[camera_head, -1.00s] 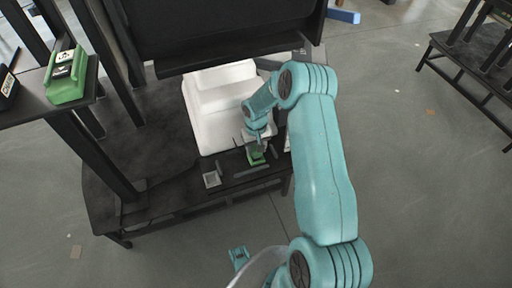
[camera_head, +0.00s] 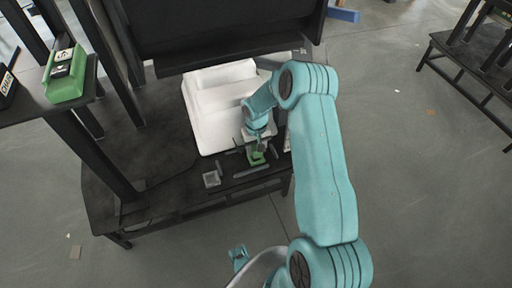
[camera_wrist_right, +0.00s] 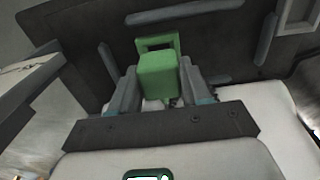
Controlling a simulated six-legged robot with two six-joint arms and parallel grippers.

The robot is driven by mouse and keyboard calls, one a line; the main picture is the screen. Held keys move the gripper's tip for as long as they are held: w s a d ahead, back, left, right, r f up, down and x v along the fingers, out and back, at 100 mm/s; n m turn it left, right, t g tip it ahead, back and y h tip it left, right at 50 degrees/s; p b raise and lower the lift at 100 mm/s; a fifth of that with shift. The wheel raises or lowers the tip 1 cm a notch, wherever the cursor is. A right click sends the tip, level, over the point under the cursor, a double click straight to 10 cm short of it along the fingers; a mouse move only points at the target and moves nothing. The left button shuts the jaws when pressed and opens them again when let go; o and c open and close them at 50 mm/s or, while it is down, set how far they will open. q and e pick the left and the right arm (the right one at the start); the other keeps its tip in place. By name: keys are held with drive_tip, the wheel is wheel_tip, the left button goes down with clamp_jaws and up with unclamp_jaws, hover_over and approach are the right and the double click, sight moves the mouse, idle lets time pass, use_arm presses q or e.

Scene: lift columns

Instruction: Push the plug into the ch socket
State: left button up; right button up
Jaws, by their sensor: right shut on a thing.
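A green block, which I take to be the plug (camera_wrist_right: 158,75), sits between the two grey fingers of my right gripper (camera_wrist_right: 158,88) in the wrist view. The gripper is shut on it. A green open frame (camera_wrist_right: 158,43) shows just past the block; I cannot tell whether it belongs to the plug or to the socket under it. In the head view my right gripper (camera_head: 257,142) is low over the dark bench, with the green piece (camera_head: 257,157) below it. No socket marked ch can be read. My left gripper is not seen.
Grey strips lie on the dark bench (camera_head: 160,198) around the green piece. A small grey square frame (camera_head: 211,179) lies to its left. A white stepped body (camera_head: 205,110) stands behind. A green labelled box (camera_head: 68,78) rests on a side table at left.

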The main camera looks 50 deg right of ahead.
drive_tip(key=shift+f+b, duration=0.85)
drive_tip(key=shift+f, duration=0.15)
idle(0.6)
drive_tip(key=o, duration=1.3)
drive_tip(key=shift+c, duration=0.2)
drive_tip(key=shift+r, duration=0.2)
drive_tip(key=shift+r+p, duration=2.25)
drive_tip(key=shift+r, duration=1.1)
